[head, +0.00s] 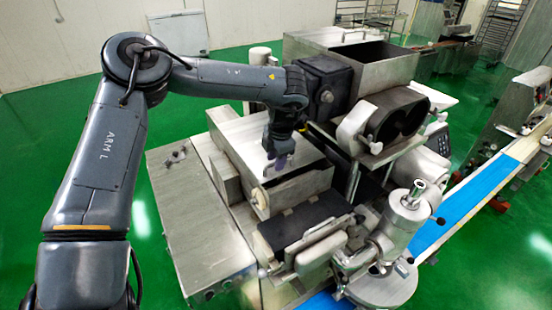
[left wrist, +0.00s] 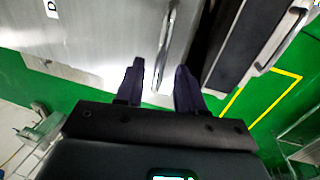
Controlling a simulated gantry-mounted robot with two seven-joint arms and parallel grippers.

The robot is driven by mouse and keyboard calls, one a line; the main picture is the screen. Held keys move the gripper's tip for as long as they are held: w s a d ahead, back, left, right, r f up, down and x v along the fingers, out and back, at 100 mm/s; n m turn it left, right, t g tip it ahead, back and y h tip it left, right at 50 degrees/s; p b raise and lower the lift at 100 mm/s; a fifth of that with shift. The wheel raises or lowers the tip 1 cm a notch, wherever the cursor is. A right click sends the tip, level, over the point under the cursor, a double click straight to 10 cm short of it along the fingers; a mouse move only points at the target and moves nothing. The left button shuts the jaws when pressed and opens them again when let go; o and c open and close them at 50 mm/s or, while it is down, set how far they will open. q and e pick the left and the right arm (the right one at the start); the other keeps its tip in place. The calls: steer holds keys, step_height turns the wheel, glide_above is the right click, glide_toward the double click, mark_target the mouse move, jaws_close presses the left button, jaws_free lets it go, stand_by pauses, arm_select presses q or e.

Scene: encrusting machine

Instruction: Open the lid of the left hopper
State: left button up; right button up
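The left hopper (head: 310,186) is a steel box in the middle of the machine. Its flat steel lid (head: 246,132) lies over it, with a dark gap along the lid's right edge; I cannot tell whether it is fully down. The lid also fills the upper left of the left wrist view (left wrist: 95,40). A thin bar handle (left wrist: 166,45) stands on the lid. My left gripper (head: 281,161) points down at the handle. In the left wrist view its fingers (left wrist: 160,66) are apart, with the handle's near end between them; contact is unclear. My right gripper is out of view.
A second, open-topped hopper (head: 385,75) stands behind and to the right, close to my left wrist. A blue conveyor (head: 455,215) runs along the right. A steel cylinder unit (head: 408,215) stands at the front right. Green floor (head: 60,100) is clear at the left.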

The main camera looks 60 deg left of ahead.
arm_select(q)
steer(key=shift+w+d+r, duration=0.1)
steer(key=shift+d+r, duration=0.05)
steer(key=shift+r, duration=0.4)
step_height(320, 180, up, 10)
steer(key=d+b, duration=0.2)
steer(key=shift+f, duration=0.25)
